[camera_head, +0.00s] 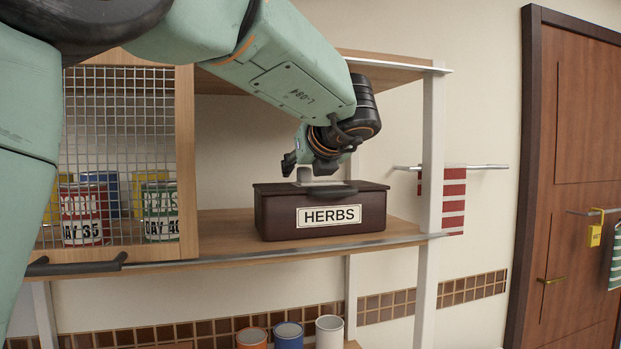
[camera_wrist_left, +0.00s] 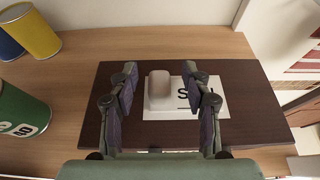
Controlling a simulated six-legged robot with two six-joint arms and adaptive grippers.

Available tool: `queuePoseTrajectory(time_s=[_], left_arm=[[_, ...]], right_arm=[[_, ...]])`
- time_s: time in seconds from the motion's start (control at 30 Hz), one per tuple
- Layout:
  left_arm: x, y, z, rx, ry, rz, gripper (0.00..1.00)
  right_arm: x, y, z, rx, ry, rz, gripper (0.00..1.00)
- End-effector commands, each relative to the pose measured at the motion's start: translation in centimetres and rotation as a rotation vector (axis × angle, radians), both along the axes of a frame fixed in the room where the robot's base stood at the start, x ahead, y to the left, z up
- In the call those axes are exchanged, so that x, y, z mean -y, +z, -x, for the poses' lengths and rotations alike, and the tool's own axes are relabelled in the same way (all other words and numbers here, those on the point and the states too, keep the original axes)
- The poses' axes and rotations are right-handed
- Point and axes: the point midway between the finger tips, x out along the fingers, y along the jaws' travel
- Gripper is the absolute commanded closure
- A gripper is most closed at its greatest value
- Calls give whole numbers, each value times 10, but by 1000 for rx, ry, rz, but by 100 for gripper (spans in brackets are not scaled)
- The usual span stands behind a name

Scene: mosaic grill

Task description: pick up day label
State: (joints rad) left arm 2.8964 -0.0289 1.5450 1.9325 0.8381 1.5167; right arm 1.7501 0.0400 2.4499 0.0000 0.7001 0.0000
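The day label is a flat white card (camera_wrist_left: 183,112) with a pale raised block (camera_wrist_left: 159,88) at its left end. It lies on the dark brown lid of the HERBS box (camera_head: 280,214). In the left wrist view a black "S" shows, and the rest of the lettering is hidden by a finger. My left gripper (camera_wrist_left: 160,84) is open above the lid, its fingers on either side of the pale block with gaps visible. In the head view the left gripper (camera_head: 306,167) points down over the block. My right gripper is not in view.
The box stands on a wooden shelf (camera_head: 225,230) with a white post (camera_head: 431,150) to its right and an upper board above. A mesh-fronted cabinet (camera_head: 120,110) with several cans, including a red can (camera_head: 84,212), is on the left.

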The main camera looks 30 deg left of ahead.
Motion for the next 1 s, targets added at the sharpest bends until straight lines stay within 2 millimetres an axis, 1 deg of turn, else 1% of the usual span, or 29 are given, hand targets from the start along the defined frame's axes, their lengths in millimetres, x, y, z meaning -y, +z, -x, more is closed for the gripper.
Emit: queuePoseTrajectory(time_s=[0.03, 0.07, 0.53, 0.83, 1.0], left_arm=[[0, 0, 0, 0, 0, 0, 58], [0, 0, 0, 0, 0, 0, 60], [-1, 0, -1, 0, -1, 0, 100], [-2, 0, -1, -1, 0, 0, 100], [-6, 6, -2, -1, 0, -1, 100]], right_arm=[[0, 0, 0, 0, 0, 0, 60], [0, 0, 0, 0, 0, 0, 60], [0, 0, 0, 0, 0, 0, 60], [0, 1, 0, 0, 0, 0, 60], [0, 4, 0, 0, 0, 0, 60]])
